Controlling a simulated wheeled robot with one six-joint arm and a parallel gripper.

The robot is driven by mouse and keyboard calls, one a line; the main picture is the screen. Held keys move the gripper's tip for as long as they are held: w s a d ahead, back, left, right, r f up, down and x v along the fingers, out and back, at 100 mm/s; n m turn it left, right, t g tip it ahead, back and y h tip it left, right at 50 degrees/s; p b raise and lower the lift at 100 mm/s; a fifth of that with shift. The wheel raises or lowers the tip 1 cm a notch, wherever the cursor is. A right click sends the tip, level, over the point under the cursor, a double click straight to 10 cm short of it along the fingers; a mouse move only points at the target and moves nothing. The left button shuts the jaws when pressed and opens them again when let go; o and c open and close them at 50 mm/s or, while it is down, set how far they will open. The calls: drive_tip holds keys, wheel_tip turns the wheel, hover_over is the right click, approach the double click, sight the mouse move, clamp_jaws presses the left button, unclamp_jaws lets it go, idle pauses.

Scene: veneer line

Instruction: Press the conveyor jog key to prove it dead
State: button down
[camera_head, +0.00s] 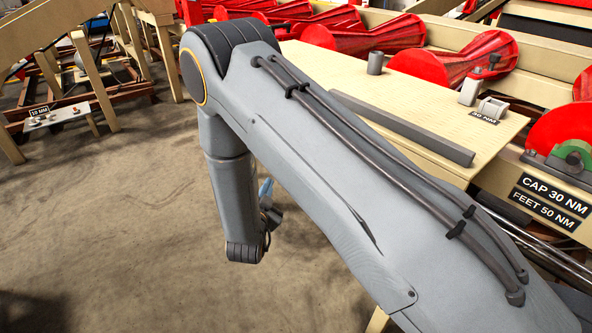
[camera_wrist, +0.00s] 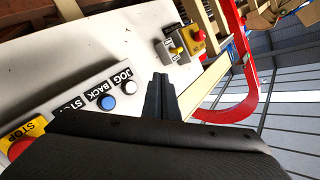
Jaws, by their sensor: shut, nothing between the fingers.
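In the wrist view the white jog key (camera_wrist: 131,88) sits on a pale panel (camera_wrist: 75,48), just below its black JOG label (camera_wrist: 123,74). The blue key (camera_wrist: 107,102) under the BACK label is to its left. My gripper (camera_wrist: 161,78) is shut and empty. Its fingertips appear just right of the white key in the picture; whether they touch the panel cannot be told. The key does not show in the head view, and I cannot make out the fingers there.
A red stop button (camera_wrist: 20,149) on yellow is at the panel's left. A yellow box with a red button (camera_wrist: 197,35) and a small yellow switch (camera_wrist: 177,50) stand beyond the fingers. In the head view, a wooden table (camera_head: 440,105) and red rollers (camera_head: 375,38) lie behind my arm.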

drive_tip(key=w+d, duration=0.4)
drive_tip(key=d, duration=0.2)
drive_tip(key=shift+w+d+b, duration=0.25)
drive_tip(key=shift+d+b, duration=0.05)
drive_tip(key=shift+b, duration=0.15)
drive_tip(key=shift+w+d, duration=0.15)
idle(1.7)
drive_tip(key=shift+w+d, duration=0.2)
drive_tip(key=shift+w+d, duration=0.2)
drive_tip(key=shift+d, duration=0.15)
idle(0.8)
drive_tip(key=shift+a, duration=0.1)
idle(0.3)
drive_tip(key=shift+s+a, duration=0.45)
drive_tip(key=shift+a, duration=0.15)
drive_tip(key=shift+a, duration=0.1)
drive_tip(key=shift+s+a+p, duration=0.25)
drive_tip(key=shift+s+a, duration=0.45)
drive_tip(key=shift+a, duration=0.3)
drive_tip(key=shift+s+a+p, duration=0.2)
drive_tip(key=shift+s+a, duration=0.5)
drive_tip(key=shift+a, duration=0.25)
